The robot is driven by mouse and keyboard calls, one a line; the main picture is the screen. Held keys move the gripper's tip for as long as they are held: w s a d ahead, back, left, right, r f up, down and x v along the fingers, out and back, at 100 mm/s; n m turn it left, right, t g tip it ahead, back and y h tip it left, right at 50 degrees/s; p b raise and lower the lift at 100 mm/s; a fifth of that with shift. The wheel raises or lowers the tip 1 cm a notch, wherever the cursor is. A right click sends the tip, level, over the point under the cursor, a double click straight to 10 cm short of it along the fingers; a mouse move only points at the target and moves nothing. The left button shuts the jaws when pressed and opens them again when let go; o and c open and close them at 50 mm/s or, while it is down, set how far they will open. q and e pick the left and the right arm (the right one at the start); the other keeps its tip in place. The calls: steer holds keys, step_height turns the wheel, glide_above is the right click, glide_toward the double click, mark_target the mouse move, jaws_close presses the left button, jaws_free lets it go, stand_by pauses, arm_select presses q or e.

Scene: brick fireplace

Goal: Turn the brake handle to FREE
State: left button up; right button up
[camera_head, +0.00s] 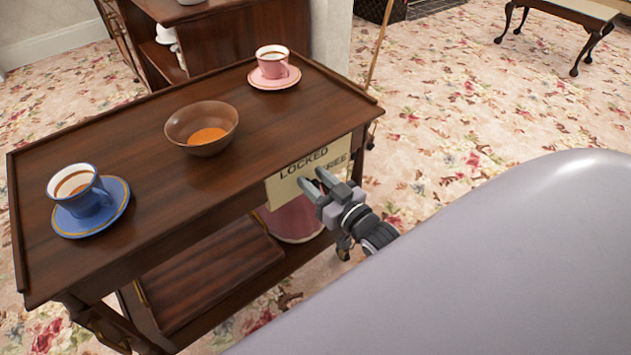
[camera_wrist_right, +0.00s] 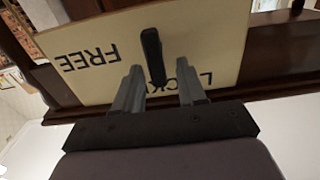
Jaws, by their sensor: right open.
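A cream sign plate (camera_head: 283,192) with the words LOCKED and FREE hangs on the side of a dark wooden trolley (camera_head: 130,115). In the right wrist view the plate (camera_wrist_right: 215,35) is upside down, with FREE at the left and LOCKED at the right. The black brake handle (camera_wrist_right: 153,55) stands out in front of the plate between the two words; in the head view I cannot make it out behind my gripper. My right gripper (camera_head: 322,184) is open in front of the plate. In the wrist view its fingers (camera_wrist_right: 158,88) lie either side of the handle's near end, with gaps.
On the trolley top stand a blue cup on a saucer (camera_head: 120,198), a brown bowl (camera_head: 185,122) and a pink cup on a saucer (camera_head: 290,80). A lower shelf (camera_head: 215,275) lies beneath. Open carpet (camera_head: 470,120) spreads to the right. A cabinet (camera_head: 245,35) stands behind.

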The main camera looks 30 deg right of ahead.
mark_target(314, 175)
steer(key=shift+w, duration=0.1)
jaws_close()
stand_by(0.3)
steer(key=shift+d+m+p, duration=0.15)
steer(key=shift+m+p, duration=0.3)
steer(key=shift+m, duration=0.25)
steer(key=shift+d+m+p, duration=0.3)
steer(key=shift+m+p, duration=0.15)
steer(key=shift+m, duration=0.75)
steer(key=m, duration=0.3)
steer(key=shift+d+f+m, duration=0.3)
steer(key=shift+d, duration=0.05)
steer(key=m, duration=0.3)
steer(key=f+m, duration=0.1)
steer(key=shift+w+d+m, duration=0.1)
steer(key=shift+d+m, duration=0.2)
steer(key=m+b, duration=0.1)
steer(key=m, duration=0.1)
steer(key=m+b, duration=0.1)
steer(key=m, duration=0.2)
steer(key=shift+d+f, duration=0.15)
steer(key=shift+f, duration=0.25)
